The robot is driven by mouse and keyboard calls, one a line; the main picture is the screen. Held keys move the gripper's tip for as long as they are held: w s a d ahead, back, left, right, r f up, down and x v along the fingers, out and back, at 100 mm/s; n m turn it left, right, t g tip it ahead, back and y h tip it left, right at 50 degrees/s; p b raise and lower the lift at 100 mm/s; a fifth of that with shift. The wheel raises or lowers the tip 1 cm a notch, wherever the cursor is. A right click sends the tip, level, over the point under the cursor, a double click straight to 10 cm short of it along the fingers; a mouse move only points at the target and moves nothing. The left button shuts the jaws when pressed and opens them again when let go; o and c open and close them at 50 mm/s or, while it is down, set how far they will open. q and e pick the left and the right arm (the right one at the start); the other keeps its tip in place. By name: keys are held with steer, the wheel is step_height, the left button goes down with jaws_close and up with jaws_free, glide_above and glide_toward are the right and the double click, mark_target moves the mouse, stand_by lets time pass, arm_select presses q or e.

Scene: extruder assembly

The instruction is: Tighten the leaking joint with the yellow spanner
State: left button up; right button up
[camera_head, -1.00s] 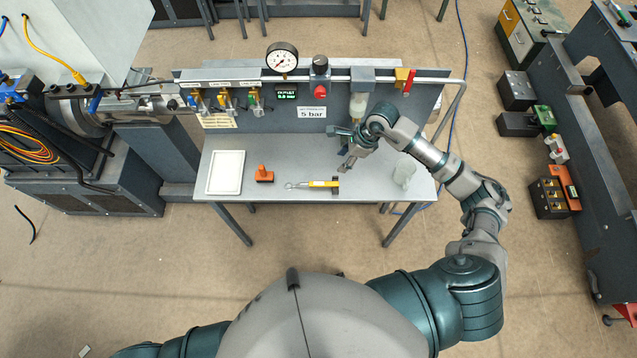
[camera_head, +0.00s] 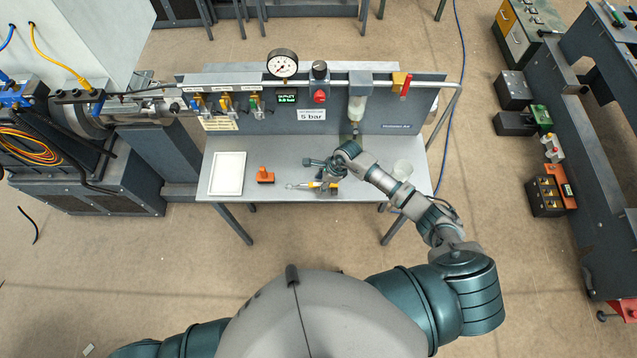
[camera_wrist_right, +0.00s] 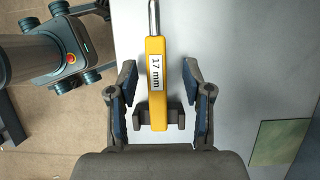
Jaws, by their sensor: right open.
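The yellow spanner (camera_head: 296,186) lies on the grey bench, its silver shaft pointing left. In the right wrist view its yellow handle (camera_wrist_right: 157,65), labelled 17 mm, rests in a dark cradle (camera_wrist_right: 171,114). My right gripper (camera_head: 318,172) is over the handle and partly hides it in the head view. In the wrist view my right gripper (camera_wrist_right: 159,85) is open, one finger on each side of the handle with gaps visible. Three valve fittings with coloured tags (camera_head: 227,104) sit on the pipe panel; I cannot tell which joint leaks. My left gripper is out of view.
Behind stand a pressure gauge (camera_head: 282,64), a red knob (camera_head: 320,96) and a filter bowl (camera_head: 357,106). The bench's middle back is clear.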

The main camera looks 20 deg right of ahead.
steer(key=shift+a+f, duration=0.25)
steer(key=shift+f, duration=0.05)
steer(key=shift+a, duration=0.4)
steer(key=shift+c, duration=1.2)
jaws_close()
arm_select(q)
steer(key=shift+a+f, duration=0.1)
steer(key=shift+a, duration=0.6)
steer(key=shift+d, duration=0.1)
arm_select(e)
steer(key=shift+d, duration=0.25)
